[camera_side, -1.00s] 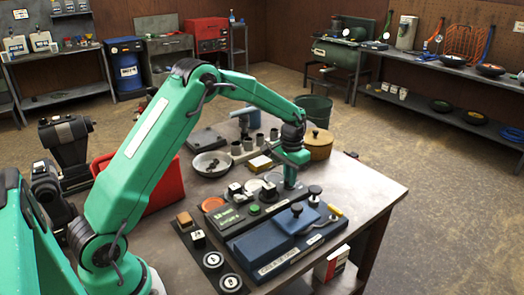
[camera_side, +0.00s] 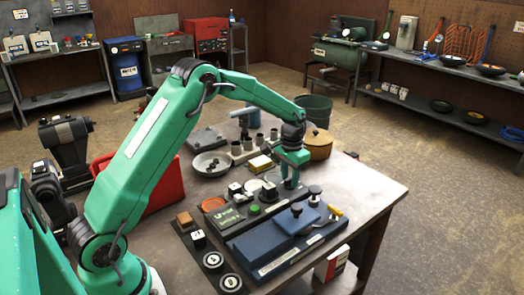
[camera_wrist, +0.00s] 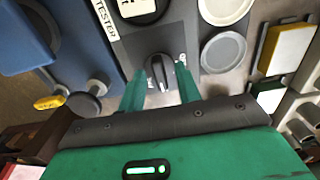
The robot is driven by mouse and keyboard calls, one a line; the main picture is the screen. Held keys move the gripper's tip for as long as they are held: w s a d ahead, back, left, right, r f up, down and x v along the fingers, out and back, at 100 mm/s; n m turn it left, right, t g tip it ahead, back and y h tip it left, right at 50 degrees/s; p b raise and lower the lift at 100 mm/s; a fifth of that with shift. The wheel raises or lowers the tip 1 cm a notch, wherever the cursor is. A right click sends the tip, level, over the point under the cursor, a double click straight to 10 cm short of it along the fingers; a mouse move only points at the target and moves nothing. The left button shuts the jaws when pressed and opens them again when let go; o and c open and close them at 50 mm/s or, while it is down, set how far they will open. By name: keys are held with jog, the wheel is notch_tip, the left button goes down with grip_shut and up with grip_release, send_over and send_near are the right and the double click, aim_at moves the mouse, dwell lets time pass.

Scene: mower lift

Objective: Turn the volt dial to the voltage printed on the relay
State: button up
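The volt dial (camera_wrist: 159,72) is a dark knob on a grey panel, with small pale marks around it, in the middle of the wrist view. My gripper (camera_wrist: 158,84) is open, with one green finger on each side of the knob. I see gaps between the knob and both fingers; I cannot tell how far down the tips reach. In the side view my gripper (camera_side: 291,180) points down over the back right of the panel and hides the dial. A block with a white printed face (camera_wrist: 137,8), possibly the relay, is cut off at the wrist view's top; its print is unreadable.
A blue block (camera_side: 265,242) and a yellow-handled lever (camera_side: 334,211) are in front of my gripper. Round discs (camera_wrist: 223,52) lie beside the dial. A red bin (camera_side: 150,185) and a tan round container (camera_side: 319,146) stand farther back. The table's right side is clear.

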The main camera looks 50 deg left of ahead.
aim_at(290, 178)
jog(key=shift+r, duration=3.9)
jog(key=shift+r, duration=0.1)
jog(key=shift+s+d+r, duration=0.15)
jog(key=shift+s+r, duration=0.15)
jog(key=shift+r, duration=0.2)
jog(key=s+d+r+t, duration=0.1)
jog(key=s+d+r, duration=0.1)
jog(key=s+r, duration=0.45)
jog(key=s+d+r+t, duration=0.25)
jog(key=s+r, duration=0.25)
jog(key=s, duration=0.3)
jog(key=s+d+f+t, duration=0.1)
jog(key=s+d+t, duration=0.1)
jog(key=s, duration=1.4)
jog(key=shift+s+d, duration=0.3)
jog(key=shift+d, duration=0.4)
